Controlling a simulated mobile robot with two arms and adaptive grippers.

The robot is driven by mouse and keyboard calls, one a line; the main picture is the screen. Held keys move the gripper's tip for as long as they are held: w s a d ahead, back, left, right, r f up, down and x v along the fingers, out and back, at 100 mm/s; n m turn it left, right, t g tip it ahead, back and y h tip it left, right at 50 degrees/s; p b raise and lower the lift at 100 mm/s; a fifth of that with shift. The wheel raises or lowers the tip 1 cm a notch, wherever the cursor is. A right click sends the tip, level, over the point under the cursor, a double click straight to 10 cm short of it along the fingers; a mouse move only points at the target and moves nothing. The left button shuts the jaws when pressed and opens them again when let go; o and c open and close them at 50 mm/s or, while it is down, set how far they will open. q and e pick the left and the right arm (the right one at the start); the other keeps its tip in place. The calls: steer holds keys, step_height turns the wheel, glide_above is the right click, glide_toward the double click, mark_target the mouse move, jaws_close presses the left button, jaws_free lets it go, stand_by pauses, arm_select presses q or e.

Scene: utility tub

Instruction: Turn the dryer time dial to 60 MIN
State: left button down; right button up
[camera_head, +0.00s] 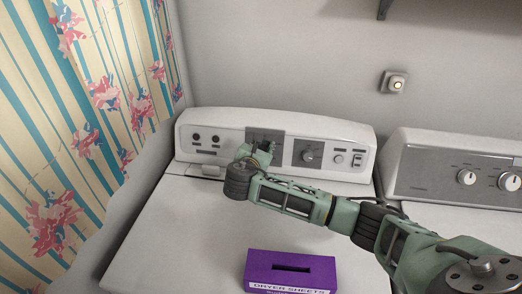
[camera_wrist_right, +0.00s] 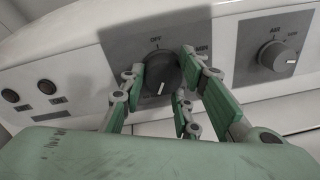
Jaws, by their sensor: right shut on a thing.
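The dryer (camera_head: 200,215) stands at the left with a raised control panel at its back. In the right wrist view, its time dial (camera_wrist_right: 158,74) is a dark round knob on a grey plate, with OFF printed above it. The dial's white mark points down, away from OFF; the small print around it is too blurred to read fully. My right gripper (camera_head: 260,152) is shut on the dial, its green fingers on both sides of it. In the head view the gripper mostly hides the dial. My left gripper is not in view.
A purple dryer sheets box (camera_head: 291,268) lies on the dryer top. A second machine (camera_head: 430,160) stands at the right. A striped floral curtain (camera_head: 85,90) hangs left.

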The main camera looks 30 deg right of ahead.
steer(key=shift+a, duration=0.25)
steer(key=o, duration=0.8)
steer(key=shift+o, duration=1.2)
steer(key=shift+w+a, duration=0.1)
steer(key=v, duration=1.2)
